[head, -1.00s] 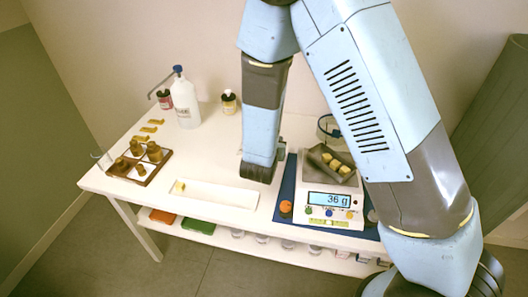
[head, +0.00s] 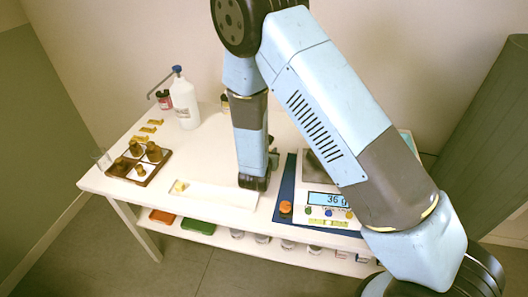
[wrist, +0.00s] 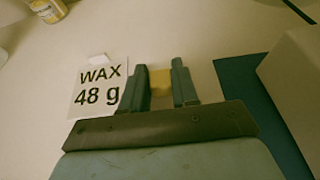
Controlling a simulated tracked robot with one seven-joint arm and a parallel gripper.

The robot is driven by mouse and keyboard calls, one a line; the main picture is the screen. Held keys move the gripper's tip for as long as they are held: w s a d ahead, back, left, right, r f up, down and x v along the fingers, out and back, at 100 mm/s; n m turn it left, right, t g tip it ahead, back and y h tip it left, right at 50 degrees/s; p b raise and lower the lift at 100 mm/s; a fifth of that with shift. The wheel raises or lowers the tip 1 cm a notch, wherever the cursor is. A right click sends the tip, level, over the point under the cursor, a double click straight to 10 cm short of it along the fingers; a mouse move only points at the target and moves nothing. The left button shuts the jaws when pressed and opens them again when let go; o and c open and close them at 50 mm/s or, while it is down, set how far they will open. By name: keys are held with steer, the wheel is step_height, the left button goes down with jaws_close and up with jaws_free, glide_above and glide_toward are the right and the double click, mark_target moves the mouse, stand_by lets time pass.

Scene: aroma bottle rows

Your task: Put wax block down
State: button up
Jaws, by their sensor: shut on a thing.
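My gripper (wrist: 157,68) is shut on a small yellow wax block (wrist: 160,83), which shows between its two fingers in the wrist view. A white card (wrist: 98,88) reading "WAX 48 g" lies just left of the fingers. In the head view my arm hides the fingers, the held block and the card. The white scale (head: 328,212) stands right of my wrist and its display reads 36 g. My arm covers most of its pan. I cannot tell whether the held block touches the table.
A shallow white tray (head: 222,194) with a small yellow piece (head: 180,186) lies at the table's front. The blue mat (head: 287,187) lies under the scale.

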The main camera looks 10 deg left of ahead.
steer(key=o, duration=1)
steer(key=v, duration=1.2)
steer(key=shift+r, duration=0.15)
